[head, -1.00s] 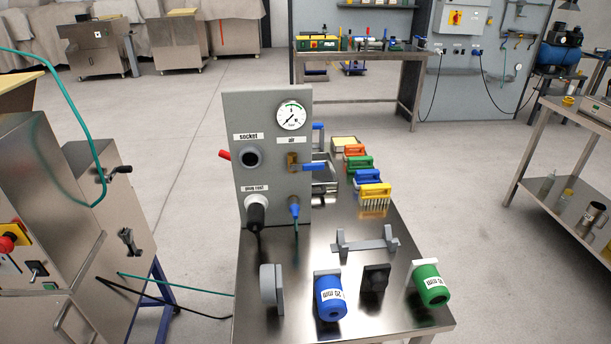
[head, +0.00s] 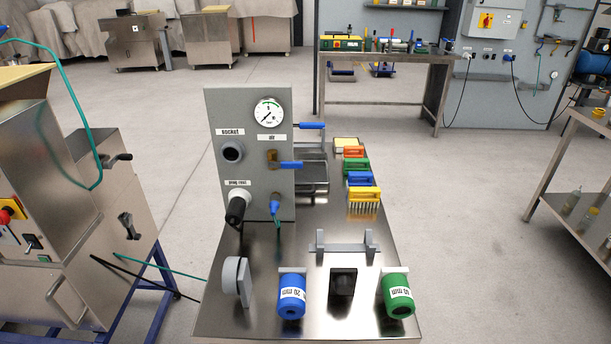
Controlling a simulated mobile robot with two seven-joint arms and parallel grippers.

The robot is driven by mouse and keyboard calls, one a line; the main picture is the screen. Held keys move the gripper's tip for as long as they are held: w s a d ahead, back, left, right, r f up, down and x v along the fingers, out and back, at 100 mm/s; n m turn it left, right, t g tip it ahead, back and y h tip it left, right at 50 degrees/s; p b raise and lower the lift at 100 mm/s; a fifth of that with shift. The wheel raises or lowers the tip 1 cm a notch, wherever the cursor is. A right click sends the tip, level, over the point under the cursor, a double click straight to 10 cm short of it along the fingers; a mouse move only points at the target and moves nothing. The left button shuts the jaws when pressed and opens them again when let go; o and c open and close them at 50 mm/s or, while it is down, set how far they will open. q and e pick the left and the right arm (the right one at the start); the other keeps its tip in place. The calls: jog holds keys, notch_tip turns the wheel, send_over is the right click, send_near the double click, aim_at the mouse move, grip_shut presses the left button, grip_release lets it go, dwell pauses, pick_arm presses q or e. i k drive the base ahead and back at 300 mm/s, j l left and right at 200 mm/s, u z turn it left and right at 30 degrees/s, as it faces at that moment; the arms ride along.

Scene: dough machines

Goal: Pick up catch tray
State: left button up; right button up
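A grey metal tray-like object (head: 314,188), which may be the catch tray, lies on the steel table (head: 252,322) behind the upright grey panel (head: 219,110). The panel hides its left part, and I cannot tell its full shape. Neither of my grippers is in view.
Blue, yellow, green and orange-handled brushes (head: 362,194) stand in a row right of the tray. A grey bracket (head: 345,249), a blue cylinder (head: 291,296) and a green cylinder (head: 397,296) are nearer. A steel machine (head: 75,200) stands left.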

aim_at(314, 177)
jog(key=z, duration=1)
jog(key=i+l+z, duration=0.15)
jog(key=l, duration=0.3)
jog(key=i+l+z, duration=0.15)
jog(key=l, duration=0.3)
jog(key=i+l+z, duration=0.1)
jog(key=i+l, duration=0.2)
jog(key=l, duration=0.2)
jog(key=i+l, duration=0.35)
jog(key=i+l+u, duration=0.1)
jog(key=i+u, duration=0.2)
jog(key=i+l+u, duration=0.3)
jog(key=i, duration=0.2)
jog(key=i+l+u, duration=0.3)
jog(key=i+u, duration=0.7)
jog(key=u, duration=0.2)
jog(key=i+l+u, duration=0.25)
jog(key=u, duration=0.25)
jog(key=i+l+u, duration=0.6)
jog(key=l+u, duration=0.15)
jog(key=u, duration=0.15)
jog(key=i+l+u, duration=0.1)
jog(key=l+u, duration=0.2)
jog(key=l, duration=0.2)
jog(key=i+l+u, duration=0.1)
jog(key=l+u, duration=0.15)
jog(key=l, duration=0.25)
